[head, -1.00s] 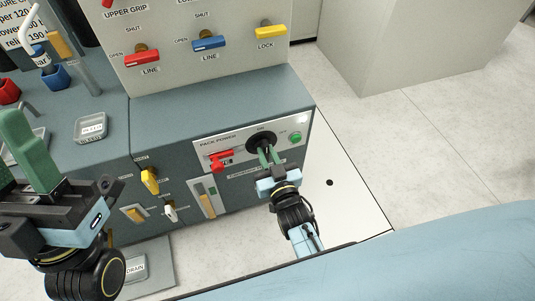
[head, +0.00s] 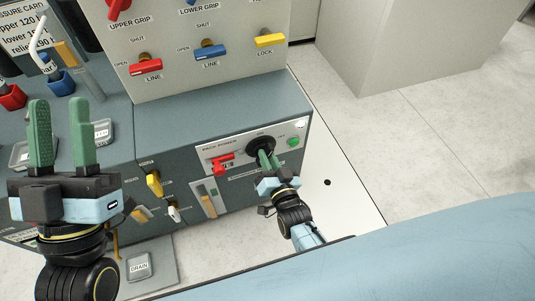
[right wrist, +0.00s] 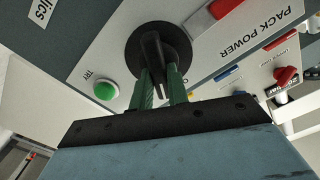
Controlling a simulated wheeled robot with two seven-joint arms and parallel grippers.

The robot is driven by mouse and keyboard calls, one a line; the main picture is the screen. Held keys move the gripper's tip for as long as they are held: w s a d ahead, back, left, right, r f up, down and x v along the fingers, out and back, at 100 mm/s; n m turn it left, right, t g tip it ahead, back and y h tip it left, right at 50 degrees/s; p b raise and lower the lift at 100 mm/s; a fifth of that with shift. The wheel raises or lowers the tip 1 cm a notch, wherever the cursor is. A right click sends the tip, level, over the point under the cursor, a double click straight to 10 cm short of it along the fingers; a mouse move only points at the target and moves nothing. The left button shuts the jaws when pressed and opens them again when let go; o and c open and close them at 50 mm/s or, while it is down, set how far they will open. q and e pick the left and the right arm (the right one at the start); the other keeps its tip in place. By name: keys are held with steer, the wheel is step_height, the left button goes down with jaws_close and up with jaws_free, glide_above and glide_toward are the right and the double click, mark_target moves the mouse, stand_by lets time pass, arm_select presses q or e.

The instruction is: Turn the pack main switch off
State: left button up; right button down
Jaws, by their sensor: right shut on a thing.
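The pack main switch is a round black rotary knob (head: 258,143) on the white "PACK POWER" panel (head: 238,149). In the right wrist view the knob (right wrist: 143,42) has a raised bar grip pointing toward my gripper. My right gripper (head: 265,156) has its green fingers on either side of this bar; in the right wrist view the fingers (right wrist: 161,74) close around it. My left gripper (head: 61,106) is open and empty at the left, its fingers pointing up, in front of the bench. The fingers partly hide the knob's lower part.
A green button (head: 293,142) sits just right of the knob, and a red handle (head: 222,163) to its left. Yellow (head: 154,183) and white valve handles are on the lower front. Red, blue and yellow (head: 270,40) levers line the upper panel. The floor at right is clear.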

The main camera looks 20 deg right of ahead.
arm_select(q)
steer(key=shift+w+d+f+g, duration=0.1)
steer(key=shift+w+f+g, duration=0.25)
steer(key=shift+g, duration=0.15)
arm_select(e)
steer(key=m, duration=1.2)
steer(key=shift+d+f, duration=0.2)
steer(key=shift+f, duration=0.2)
arm_select(q)
steer(key=shift+r, duration=0.2)
arm_select(e)
steer(key=c, duration=1.4)
jaws_free()
arm_select(q)
steer(key=shift+f, duration=0.2)
arm_select(e)
steer(key=shift+o, duration=0.2)
steer(key=shift+s, duration=0.1)
